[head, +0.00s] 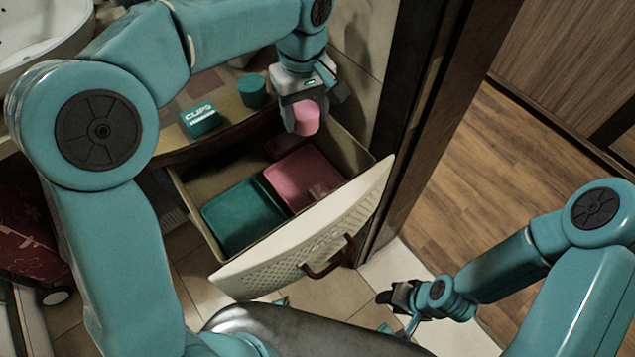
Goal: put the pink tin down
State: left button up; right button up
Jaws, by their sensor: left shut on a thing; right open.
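The pink tin (307,118) is a small round tin held in my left gripper (302,117). That gripper is shut on it, above the back part of an open drawer (213,238). Inside the drawer are a green tray (240,215) on the left and a pink tray (296,180) on the right. The tin is apart from both trays. My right gripper (391,298) is open and empty, low in front of the drawer's right end; its fingertips are small and dark in this view.
A teal box marked CLIPS (201,119) and a teal round tin (252,91) stand on the counter (226,121) above the drawer. A white basin (35,30) is at the top left. A dark door frame (425,110) rises just right of the drawer. A red suitcase-like object (28,235) stands at left.

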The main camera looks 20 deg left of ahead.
pick_arm(q)
jog(key=b, duration=0.2)
send_over(305, 182)
notch_tip(305, 182, down, 15)
jog(key=shift+r, duration=0.1)
jog(key=shift+f, duration=0.3)
notch_tip(305, 182, down, 4)
jog(key=shift+f, duration=0.25)
jog(key=shift+d, duration=0.1)
jog(key=shift+f, duration=0.1)
jog(key=o, duration=1.1)
jog(key=shift+c, duration=0.2)
